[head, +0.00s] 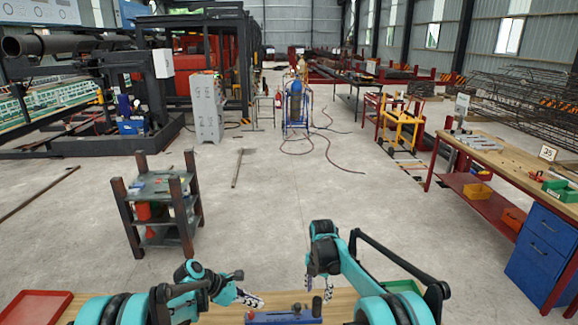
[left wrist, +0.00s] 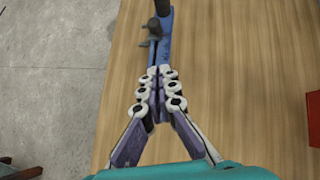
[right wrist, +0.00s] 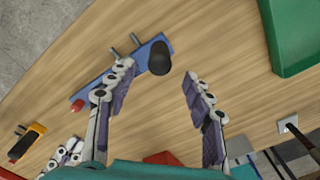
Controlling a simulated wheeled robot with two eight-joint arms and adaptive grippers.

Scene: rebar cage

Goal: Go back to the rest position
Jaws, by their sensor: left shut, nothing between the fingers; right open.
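My left gripper (head: 250,299) is shut and empty, low over the wooden table. In the left wrist view its closed fingertips (left wrist: 160,72) overlap the near end of a blue fixture (left wrist: 163,40) with dark pegs. My right gripper (head: 318,287) is open and empty above the table. In the right wrist view its fingers (right wrist: 158,73) are spread, and a black cylinder (right wrist: 159,58) shows between and beyond them, at one end of the blue fixture (right wrist: 98,82). Whether the cylinder touches the fixture is unclear. The head view also shows the blue fixture (head: 270,317).
A red tray (head: 35,308) is at the table's left and a green tray (head: 403,286) at its right. A yellow-black object (right wrist: 27,142) lies near the left gripper in the right wrist view. A dark shelf cart (head: 160,208) stands beyond the table; open floor surrounds it.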

